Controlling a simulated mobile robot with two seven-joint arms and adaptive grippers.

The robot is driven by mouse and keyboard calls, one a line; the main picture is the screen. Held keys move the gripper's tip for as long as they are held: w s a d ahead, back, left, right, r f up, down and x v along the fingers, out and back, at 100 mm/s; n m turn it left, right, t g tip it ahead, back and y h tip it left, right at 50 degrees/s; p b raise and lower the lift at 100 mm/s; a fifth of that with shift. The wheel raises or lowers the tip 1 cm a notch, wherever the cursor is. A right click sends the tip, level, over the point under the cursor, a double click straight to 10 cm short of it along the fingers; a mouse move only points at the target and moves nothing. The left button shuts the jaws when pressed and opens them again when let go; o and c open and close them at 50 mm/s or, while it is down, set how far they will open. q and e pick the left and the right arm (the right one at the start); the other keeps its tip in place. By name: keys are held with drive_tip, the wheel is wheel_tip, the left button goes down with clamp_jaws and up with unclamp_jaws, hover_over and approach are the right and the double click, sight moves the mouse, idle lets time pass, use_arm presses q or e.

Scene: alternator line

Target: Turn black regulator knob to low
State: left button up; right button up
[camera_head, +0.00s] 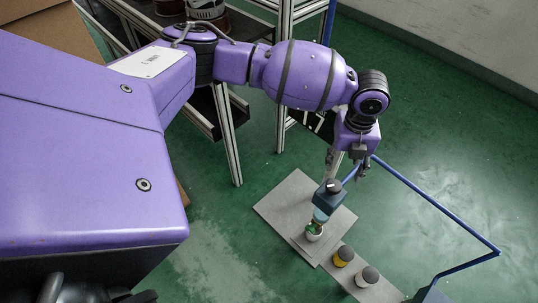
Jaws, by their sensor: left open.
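The black regulator knob (333,186) sits on top of a dark blue-grey regulator body (328,198), right of centre. A small pale mark shows on the knob; its setting is too small to read. A clear bowl and a green and yellow part hang below the body. My left gripper (347,172) points down just above and behind the knob, at the end of the purple arm. It is open with nothing visible between its fingers, and it appears apart from the knob.
A blue pipe (440,207) runs past the regulator to the right. Grey plates (284,205) lie below it. A yellow, dark-topped cylinder (343,258) and a dark-topped pale one (368,277) stand in front. A metal-framed shelf (226,135) is behind. Green floor is clear at right.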

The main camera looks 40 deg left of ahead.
sight(335, 186)
use_arm(q)
drive_tip(key=d+f+n+t+h+p, duration=0.1)
drive_tip(key=d+f+n+h+p, duration=0.1)
drive_tip(key=d+f+n, duration=0.3)
drive_tip(key=a+n+p, duration=0.1)
drive_tip(key=n, duration=0.2)
drive_tip(key=a+r+n+y+p, duration=0.1)
drive_tip(key=n+p, duration=0.1)
drive_tip(key=n, duration=0.1)
drive_tip(key=a+n+p, duration=0.1)
drive_tip(key=n+p, duration=0.1)
drive_tip(key=n, duration=0.1)
drive_tip(key=shift+a+r+n+g+y, duration=0.2)
drive_tip(key=shift+r+n+g+y, duration=0.2)
drive_tip(key=shift+a+n+p, duration=0.45)
drive_tip(key=shift+a+n, duration=0.15)
drive_tip(key=shift+n, duration=0.5)
drive_tip(key=shift+a+f, duration=0.1)
drive_tip(key=shift+a, duration=0.05)
wheel_tip(335, 186, down, 7)
drive_tip(key=shift+f+b, duration=0.1)
drive_tip(key=shift+b, duration=0.45)
drive_tip(key=shift+f, duration=0.35)
use_arm(e)
wheel_tip(335, 186, up, 6)
drive_tip(key=w, duration=0.1)
drive_tip(key=shift+w+d+r+t, duration=0.2)
drive_tip(key=shift+w+d+t, duration=0.1)
drive_tip(key=shift+d, duration=0.15)
